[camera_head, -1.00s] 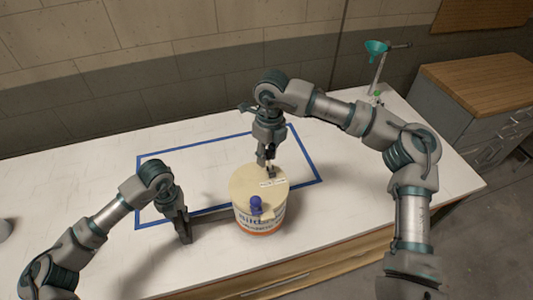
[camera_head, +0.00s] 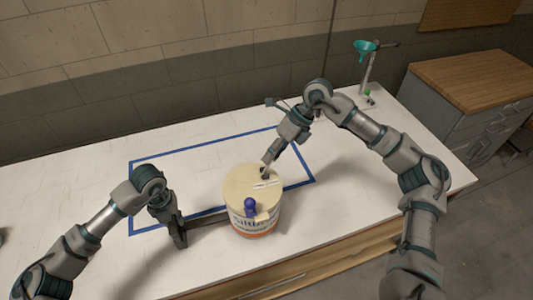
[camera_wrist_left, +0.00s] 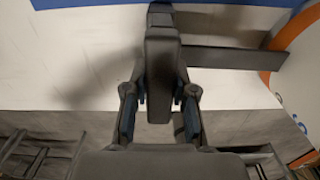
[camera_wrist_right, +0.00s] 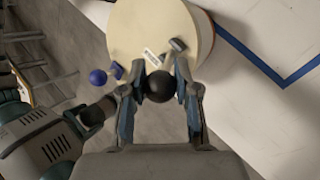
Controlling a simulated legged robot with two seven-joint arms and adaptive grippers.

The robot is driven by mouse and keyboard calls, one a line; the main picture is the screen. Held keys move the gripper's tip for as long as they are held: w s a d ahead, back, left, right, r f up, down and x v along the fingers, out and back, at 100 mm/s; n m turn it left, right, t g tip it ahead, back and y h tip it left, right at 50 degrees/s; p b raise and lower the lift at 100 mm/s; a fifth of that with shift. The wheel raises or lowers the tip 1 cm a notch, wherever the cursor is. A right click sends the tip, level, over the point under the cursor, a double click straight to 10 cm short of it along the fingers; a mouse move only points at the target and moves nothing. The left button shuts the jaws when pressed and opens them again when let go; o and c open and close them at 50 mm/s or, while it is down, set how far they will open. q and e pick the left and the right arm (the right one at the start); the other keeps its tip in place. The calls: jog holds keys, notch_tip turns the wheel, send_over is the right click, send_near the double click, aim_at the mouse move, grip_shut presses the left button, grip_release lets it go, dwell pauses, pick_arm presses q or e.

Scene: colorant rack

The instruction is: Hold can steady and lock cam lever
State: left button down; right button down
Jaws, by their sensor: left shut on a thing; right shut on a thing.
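A round can (camera_head: 242,219) with a cream lid and an orange-and-white lettered side stands upright on the white table. A dark bar (camera_head: 207,217) reaches from the can's left side to my left gripper (camera_head: 180,240). That gripper is shut on the bar's upright dark handle (camera_wrist_left: 161,65). My right gripper (camera_head: 264,173) leans over the back of the lid. In the right wrist view its fingers are shut on a black ball knob (camera_wrist_right: 159,86), which hides the lever beneath. A small dark block (camera_wrist_right: 178,45) and a white label (camera_wrist_right: 152,57) show on the lid beside it.
A blue knob (camera_head: 250,207) sits at the lid's front edge. A blue tape outline (camera_head: 205,147) marks the table behind the can. A stand with a teal funnel (camera_head: 366,46) is at the back right, near a wood-topped cabinet (camera_head: 475,70).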

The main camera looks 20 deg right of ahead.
pick_arm(q)
jog(key=shift+a+f, duration=0.1)
pick_arm(e)
jog(key=shift+s+d+f+y, duration=0.1)
jog(key=shift+d+f+y, duration=0.55)
jog(key=shift+d+y, duration=0.4)
jog(key=shift+a, duration=0.1)
jog(key=c, duration=0.8)
grip_release()
jog(key=shift+r, duration=0.1)
pick_arm(q)
jog(key=c, duration=0.9)
grip_release()
pick_arm(e)
jog(key=v, duration=1.2)
jog(key=shift+d+f, duration=0.25)
pick_arm(q)
jog(key=shift+o, duration=0.2)
